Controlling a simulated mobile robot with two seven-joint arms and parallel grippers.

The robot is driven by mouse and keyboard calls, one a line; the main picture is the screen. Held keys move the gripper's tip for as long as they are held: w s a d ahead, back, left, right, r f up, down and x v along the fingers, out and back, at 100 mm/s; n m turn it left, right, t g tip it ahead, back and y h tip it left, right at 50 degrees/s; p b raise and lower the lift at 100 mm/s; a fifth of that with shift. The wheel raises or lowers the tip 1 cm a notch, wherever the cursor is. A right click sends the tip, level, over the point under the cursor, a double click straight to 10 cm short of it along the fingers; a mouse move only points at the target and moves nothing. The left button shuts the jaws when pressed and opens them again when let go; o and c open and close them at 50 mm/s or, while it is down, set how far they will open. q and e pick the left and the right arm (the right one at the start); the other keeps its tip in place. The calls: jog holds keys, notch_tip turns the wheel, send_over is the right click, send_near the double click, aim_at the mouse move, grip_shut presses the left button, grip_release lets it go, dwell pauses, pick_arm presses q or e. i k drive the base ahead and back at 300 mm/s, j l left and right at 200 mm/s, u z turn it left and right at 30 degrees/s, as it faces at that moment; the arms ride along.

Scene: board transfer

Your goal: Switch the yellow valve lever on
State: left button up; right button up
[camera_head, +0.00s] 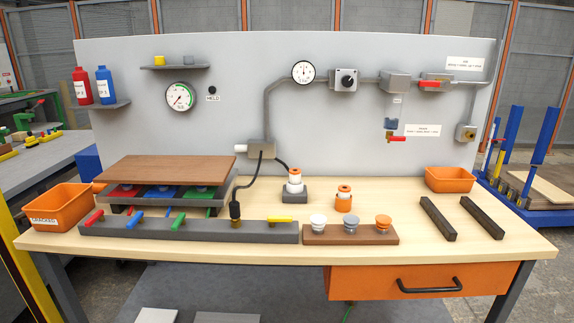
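The yellow valve lever (281,219) lies sideways along the top of the long grey valve block (200,230), near its right end. The block sits at the table's front edge, left of centre. A red lever (93,217), a blue lever (137,217) and a green lever (179,221) stand along the same block to the left, each turned at a slant towards the front. A brass fitting with a black plug and cable (235,211) is just left of the yellow lever. Neither of my grippers is in view.
A wooden strip (386,235) with several knobs stands right of the valve block. A brown board (166,169) rests on a rack behind it. Orange bins (59,207) (450,179) stand at both sides. Two dark rails (438,218) lie at right. The space above the yellow lever looks clear.

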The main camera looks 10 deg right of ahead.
aim_at(271, 220)
jog(key=i+j, duration=0.75)
jog(key=i+z, duration=0.1)
jog(key=z, duration=2)
